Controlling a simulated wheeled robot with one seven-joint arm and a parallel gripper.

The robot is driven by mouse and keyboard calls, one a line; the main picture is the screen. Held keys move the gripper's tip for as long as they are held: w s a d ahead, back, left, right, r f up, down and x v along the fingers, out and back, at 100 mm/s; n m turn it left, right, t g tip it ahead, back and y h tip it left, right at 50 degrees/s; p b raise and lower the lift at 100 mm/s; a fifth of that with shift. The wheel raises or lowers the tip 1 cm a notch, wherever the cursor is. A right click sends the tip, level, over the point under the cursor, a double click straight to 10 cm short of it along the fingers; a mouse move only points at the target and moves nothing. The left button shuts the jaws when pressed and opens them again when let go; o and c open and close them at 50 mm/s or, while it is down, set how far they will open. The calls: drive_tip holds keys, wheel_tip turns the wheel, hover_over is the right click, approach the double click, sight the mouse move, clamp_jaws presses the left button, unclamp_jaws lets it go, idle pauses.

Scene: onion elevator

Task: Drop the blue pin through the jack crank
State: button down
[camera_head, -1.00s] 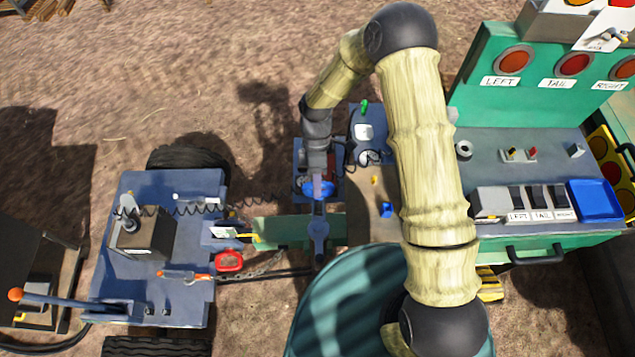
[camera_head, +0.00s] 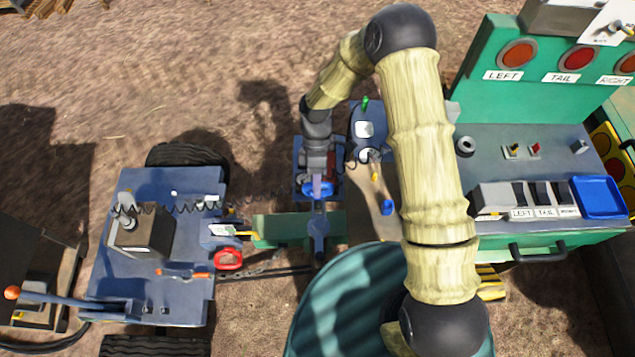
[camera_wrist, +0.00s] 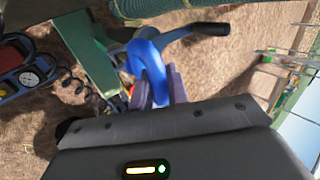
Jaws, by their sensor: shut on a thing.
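My gripper (camera_wrist: 157,88) is shut on a bright blue, ring-like part that I take to be the blue pin (camera_wrist: 147,60). In the head view the blue pin (camera_head: 318,189) shows under my wrist, just above the green beam. A dark blue bar with a black grip, apparently the jack crank (camera_wrist: 195,30), reaches right from behind the pin in the wrist view. In the head view a blue upright part (camera_head: 318,228) stands just below the gripper in the picture. The pin's lower end and any crank hole are hidden, so I cannot tell whether they meet.
A green beam (camera_head: 275,230) runs toward the blue trailer (camera_head: 185,265) at left, with a red ring (camera_head: 229,259) and chain beside it. A teal drum (camera_head: 345,305) is in front. A green panel bench (camera_head: 510,135) with labelled lights and switches stands at right.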

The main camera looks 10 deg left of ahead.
drive_tip(key=shift+f+b, duration=1.45)
drive_tip(key=shift+f, duration=0.6)
idle(0.8)
drive_tip(key=c, duration=0.9)
unclamp_jaws()
drive_tip(key=shift+r+p, duration=2.3)
drive_tip(key=shift+r, duration=1.25)
